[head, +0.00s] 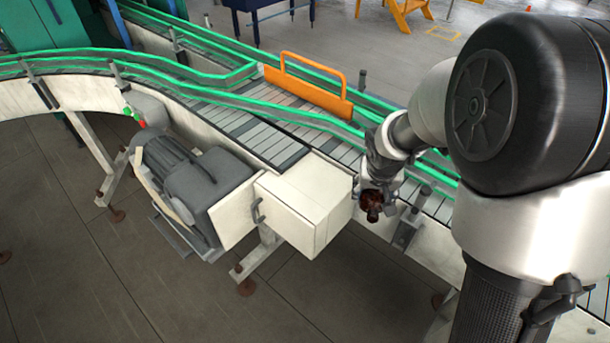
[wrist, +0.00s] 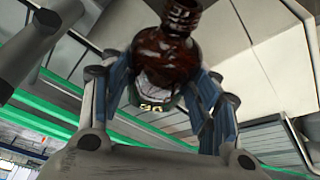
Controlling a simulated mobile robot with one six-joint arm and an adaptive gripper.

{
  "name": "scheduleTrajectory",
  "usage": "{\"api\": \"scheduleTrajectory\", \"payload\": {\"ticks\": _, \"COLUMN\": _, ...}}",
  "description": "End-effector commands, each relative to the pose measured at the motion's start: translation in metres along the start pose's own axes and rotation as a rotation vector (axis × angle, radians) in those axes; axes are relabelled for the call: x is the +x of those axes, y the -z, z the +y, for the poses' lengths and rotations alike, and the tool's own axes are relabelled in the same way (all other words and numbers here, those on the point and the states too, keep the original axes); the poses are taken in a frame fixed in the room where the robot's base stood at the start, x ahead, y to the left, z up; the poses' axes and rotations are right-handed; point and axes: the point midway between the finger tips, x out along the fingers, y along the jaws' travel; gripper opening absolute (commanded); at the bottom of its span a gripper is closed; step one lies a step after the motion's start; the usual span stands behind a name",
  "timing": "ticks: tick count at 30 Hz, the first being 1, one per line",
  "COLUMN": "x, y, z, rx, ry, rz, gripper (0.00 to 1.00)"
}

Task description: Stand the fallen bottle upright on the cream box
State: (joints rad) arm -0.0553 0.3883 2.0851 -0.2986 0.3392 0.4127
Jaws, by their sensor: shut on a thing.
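The amber bottle (head: 372,202) is dark brown and glossy, with a pale label that shows in the wrist view (wrist: 160,85). My gripper (head: 375,190) is shut on its body, with one finger on each side. The bottle is in the air just right of the cream box (head: 298,207). In the head view its neck seems to point down toward the camera, so it looks tilted, not upright. The box top is bare in the head view.
A conveyor with green rails (head: 310,112) runs behind the box, and an orange hoop guard (head: 310,88) stands over it. A grey motor (head: 190,175) sits left of the box. Open floor lies in front.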

Motion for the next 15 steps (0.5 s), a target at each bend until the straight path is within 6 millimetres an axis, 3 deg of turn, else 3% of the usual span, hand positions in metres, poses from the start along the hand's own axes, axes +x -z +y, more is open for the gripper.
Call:
{"api": "scheduleTrajectory", "payload": {"ticks": 8, "x": -0.012, "y": -0.016, "z": -0.018, "rx": 0.313, "ry": -0.083, "rz": -0.193, "gripper": 0.29}}
{"api": "scheduleTrajectory", "payload": {"ticks": 15, "x": -0.037, "y": -0.024, "z": -0.059, "rx": 0.864, "ry": -0.062, "rz": -0.552, "gripper": 0.29}}
